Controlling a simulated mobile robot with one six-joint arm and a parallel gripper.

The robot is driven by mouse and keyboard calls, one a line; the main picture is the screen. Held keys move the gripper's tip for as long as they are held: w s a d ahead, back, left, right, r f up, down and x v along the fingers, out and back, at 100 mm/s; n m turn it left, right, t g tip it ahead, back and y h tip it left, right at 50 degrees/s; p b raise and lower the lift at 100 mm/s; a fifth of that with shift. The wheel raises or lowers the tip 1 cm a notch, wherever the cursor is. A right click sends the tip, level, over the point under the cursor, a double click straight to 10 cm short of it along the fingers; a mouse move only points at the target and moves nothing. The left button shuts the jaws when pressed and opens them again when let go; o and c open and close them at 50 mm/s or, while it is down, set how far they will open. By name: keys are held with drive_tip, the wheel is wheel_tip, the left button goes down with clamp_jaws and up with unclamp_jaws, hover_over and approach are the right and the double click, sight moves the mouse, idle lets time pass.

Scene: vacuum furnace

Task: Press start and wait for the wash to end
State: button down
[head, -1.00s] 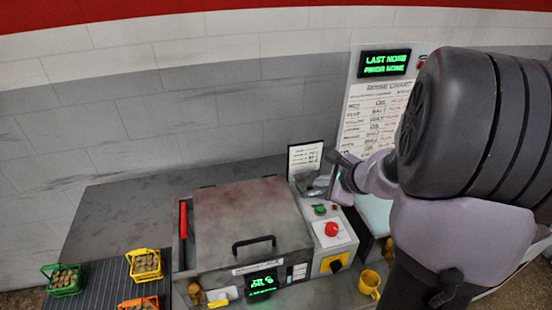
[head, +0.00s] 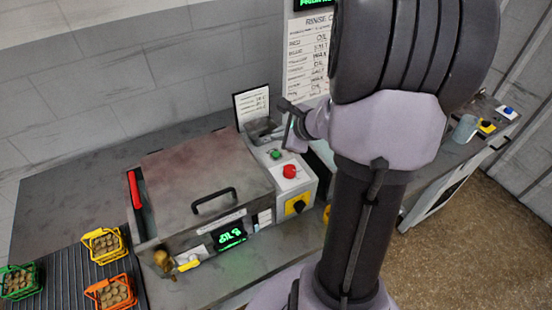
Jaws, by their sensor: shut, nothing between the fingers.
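The washer (head: 200,178) stands on the bench with its flat metal lid down and a black handle on it. Its green display (head: 229,239) is lit on the front. The control box (head: 306,185) at its right side carries a green button (head: 276,154), a larger red button (head: 289,171) and a black knob on a yellow plate (head: 298,204). My gripper (head: 287,128) is shut and empty, and appears just above and behind the green button in the picture. I cannot tell the exact gap, but no contact shows.
Yellow (head: 103,245), orange (head: 111,293) and green (head: 19,281) baskets of small parts stand on the ribbed rack at left. A rinse chart (head: 307,60) hangs on the wall behind. A mug (head: 465,129) stands on the right bench. Floor (head: 480,215) is clear at right.

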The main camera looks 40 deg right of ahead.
sight(278, 156)
drive_tip(key=shift+f+b, duration=1.7)
drive_tip(key=shift+f, duration=0.45)
drive_tip(key=shift+f+b, duration=0.45)
drive_tip(key=shift+b, duration=0.15)
drive_tip(key=shift+f+b, duration=0.35)
drive_tip(key=shift+b, duration=0.15)
idle(0.5)
drive_tip(key=shift+r, duration=0.1)
drive_tip(key=shift+r+p, duration=0.65)
drive_tip(key=shift+r, duration=0.05)
wheel_tip(278, 156, up, 5)
drive_tip(key=p, duration=0.4)
drive_tip(key=shift+r, duration=0.1)
